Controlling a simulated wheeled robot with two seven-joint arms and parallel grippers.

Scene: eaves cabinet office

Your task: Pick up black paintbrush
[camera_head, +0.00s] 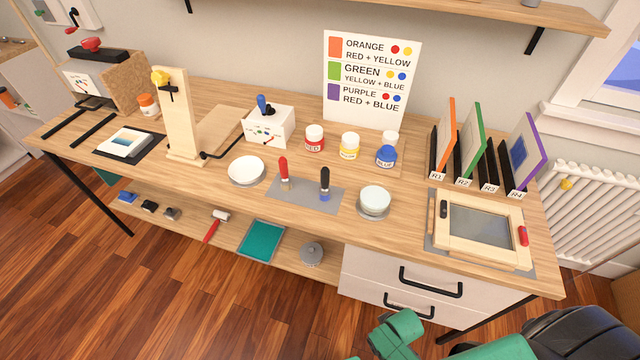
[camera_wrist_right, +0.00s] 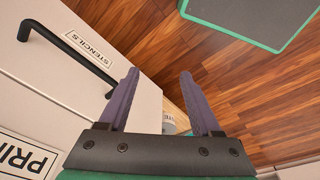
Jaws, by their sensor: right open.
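The black paintbrush (camera_head: 325,181) has a black handle and a blue patch at its lower end. It stands about upright at the right part of a grey mat (camera_head: 303,195) on the wooden table. A red-handled brush (camera_head: 284,172) stands to its left on the same mat. My right gripper (camera_wrist_right: 160,75) is open and empty in the right wrist view, with two purple-grey fingers apart, beside the drawer front. The paintbrush does not show in that view. My left gripper is not in view.
A white dish (camera_head: 247,170) is left of the mat and a round pale-topped container (camera_head: 375,201) right of it. Paint jars (camera_head: 349,146) stand behind. A wooden framed screen (camera_head: 481,236) lies at right. Drawers (camera_head: 410,287) hang below the table's front edge.

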